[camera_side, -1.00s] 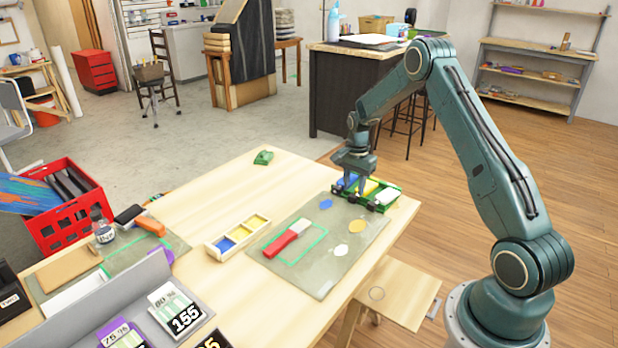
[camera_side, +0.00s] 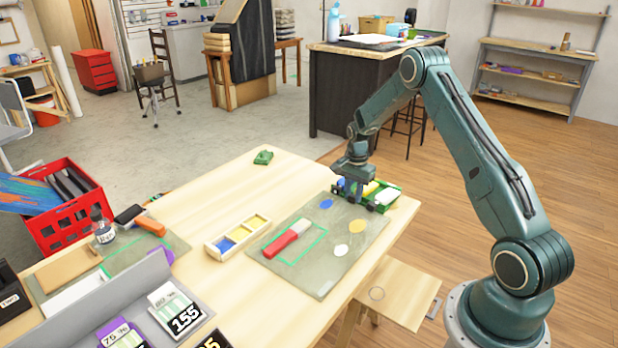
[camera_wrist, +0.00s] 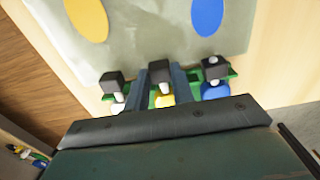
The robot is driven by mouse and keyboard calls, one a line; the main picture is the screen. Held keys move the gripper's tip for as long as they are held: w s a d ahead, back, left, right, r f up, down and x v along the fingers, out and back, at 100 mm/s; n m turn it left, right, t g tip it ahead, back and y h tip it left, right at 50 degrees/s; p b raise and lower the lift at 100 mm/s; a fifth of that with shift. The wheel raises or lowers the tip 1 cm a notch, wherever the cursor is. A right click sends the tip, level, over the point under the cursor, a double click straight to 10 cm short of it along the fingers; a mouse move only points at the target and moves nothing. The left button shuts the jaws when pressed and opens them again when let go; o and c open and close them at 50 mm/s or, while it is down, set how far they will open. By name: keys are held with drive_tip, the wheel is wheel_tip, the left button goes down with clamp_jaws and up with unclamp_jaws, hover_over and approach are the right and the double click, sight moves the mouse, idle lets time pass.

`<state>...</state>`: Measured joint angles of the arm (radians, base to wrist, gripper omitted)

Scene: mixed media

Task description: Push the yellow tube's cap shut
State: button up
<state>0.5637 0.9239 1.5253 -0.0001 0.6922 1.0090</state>
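A green rack (camera_side: 393,200) at the right end of the table holds a blue tube (camera_wrist: 214,91), a yellow tube (camera_wrist: 166,100) and a white tube (camera_side: 386,194). Each tube has a black cap toward the mat. The yellow tube's black cap (camera_wrist: 161,78) shows between my gripper's (camera_wrist: 163,84) two fingers in the wrist view, with a white neck below it. In the side view my gripper (camera_side: 352,190) is low at the rack's left part and hides some of it. The fingers are apart, but whether they touch the cap is unclear.
A grey-green mat (camera_side: 322,275) lies beside the rack with blue, yellow and white spots and a red-and-white block (camera_side: 286,239). A wooden tray (camera_side: 237,237) with coloured compartments stands left of it. A small green object (camera_side: 263,157) is at the back.

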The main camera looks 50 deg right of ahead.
drive_tip(key=shift+c, duration=0.7)
drive_tip(key=shift+d, duration=0.8)
idle(0.8)
drive_tip(key=o, duration=0.5)
wheel_tip(320, 180, up, 7)
drive_tip(key=shift+a+f, duration=0.1)
idle(0.8)
